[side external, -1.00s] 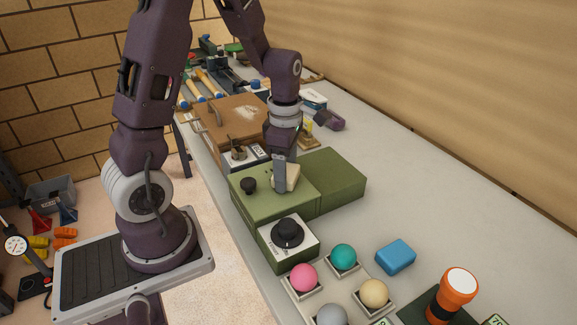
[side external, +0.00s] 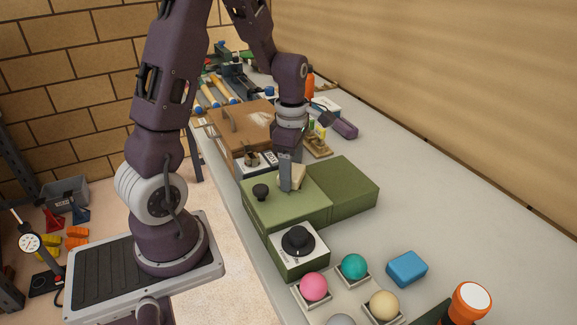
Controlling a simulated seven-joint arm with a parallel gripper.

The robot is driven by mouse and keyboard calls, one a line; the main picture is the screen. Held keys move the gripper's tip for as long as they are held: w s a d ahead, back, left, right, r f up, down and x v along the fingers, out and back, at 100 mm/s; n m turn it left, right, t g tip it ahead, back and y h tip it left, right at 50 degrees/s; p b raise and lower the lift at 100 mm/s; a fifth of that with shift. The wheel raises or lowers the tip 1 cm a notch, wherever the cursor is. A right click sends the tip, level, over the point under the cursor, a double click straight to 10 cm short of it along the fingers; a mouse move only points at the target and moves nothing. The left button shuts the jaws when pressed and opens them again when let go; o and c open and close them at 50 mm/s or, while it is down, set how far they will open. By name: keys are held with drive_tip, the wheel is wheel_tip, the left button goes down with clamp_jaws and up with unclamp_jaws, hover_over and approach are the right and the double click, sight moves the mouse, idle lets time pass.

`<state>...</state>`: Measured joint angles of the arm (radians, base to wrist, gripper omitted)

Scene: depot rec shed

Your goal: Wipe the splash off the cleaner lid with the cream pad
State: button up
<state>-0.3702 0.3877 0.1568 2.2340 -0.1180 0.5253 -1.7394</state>
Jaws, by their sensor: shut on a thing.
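My gripper (side external: 286,185) points down and is shut on the cream pad (side external: 298,175). The pad is low over the top of the green cleaner lid (side external: 305,205), seemingly touching it, toward the lid's far edge. A black knob (side external: 261,192) stands on the lid left of my gripper. I cannot make out a splash on the lid; my gripper and the pad hide part of it.
A box with a black dial (side external: 298,240) stands in front of the lid, and a darker green block (side external: 345,188) to its right. Behind is a brown board (side external: 245,112) with a whitish patch.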

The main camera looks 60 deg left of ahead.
sight(301, 193)
drive_tip(key=d, duration=0.5)
wheel_tip(301, 193, up, 8)
drive_tip(key=shift+r, duration=0.15)
idle(0.5)
drive_tip(key=shift+a+f, duration=0.1)
drive_tip(key=shift+f, duration=0.1)
idle(0.4)
